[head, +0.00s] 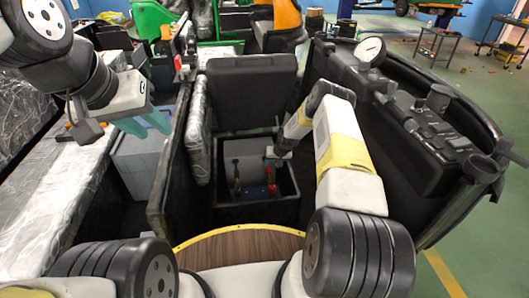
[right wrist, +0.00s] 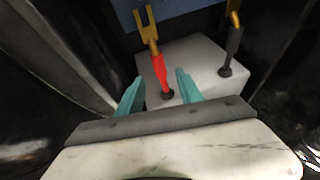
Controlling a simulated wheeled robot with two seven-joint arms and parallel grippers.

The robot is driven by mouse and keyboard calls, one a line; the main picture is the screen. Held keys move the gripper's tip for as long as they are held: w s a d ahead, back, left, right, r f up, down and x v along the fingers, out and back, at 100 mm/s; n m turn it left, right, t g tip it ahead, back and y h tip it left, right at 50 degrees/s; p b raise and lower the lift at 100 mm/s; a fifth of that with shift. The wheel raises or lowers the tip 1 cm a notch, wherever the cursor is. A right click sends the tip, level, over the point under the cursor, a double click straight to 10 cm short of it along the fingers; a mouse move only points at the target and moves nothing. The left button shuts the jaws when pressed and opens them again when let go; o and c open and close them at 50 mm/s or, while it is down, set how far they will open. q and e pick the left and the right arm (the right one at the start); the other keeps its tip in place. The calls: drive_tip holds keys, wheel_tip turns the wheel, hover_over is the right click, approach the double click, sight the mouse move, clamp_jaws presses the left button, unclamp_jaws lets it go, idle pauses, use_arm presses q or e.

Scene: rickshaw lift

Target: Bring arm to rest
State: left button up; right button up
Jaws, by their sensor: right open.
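My right gripper (head: 278,153) is over an open dark compartment under a raised black seat lid. In the right wrist view its teal fingers (right wrist: 160,92) are apart, with nothing clamped between them. A red connector with a yellow forked end (right wrist: 158,70) stands on a grey box (right wrist: 200,62) just beyond the fingertips. I cannot tell whether the fingers touch it. A black connector with an orange end (right wrist: 231,52) stands to its right. My left gripper (head: 147,122) hangs at the left, apart from the compartment; its finger gap is unclear.
The raised black lid (head: 252,92) stands behind the compartment (head: 222,215). A black dashboard panel with a round gauge (head: 370,50) is at the right. A plastic-wrapped bench (head: 45,215) lies at the left.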

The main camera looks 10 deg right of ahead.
drive_tip(key=shift+v, duration=1)
drive_tip(key=shift+r, duration=0.1)
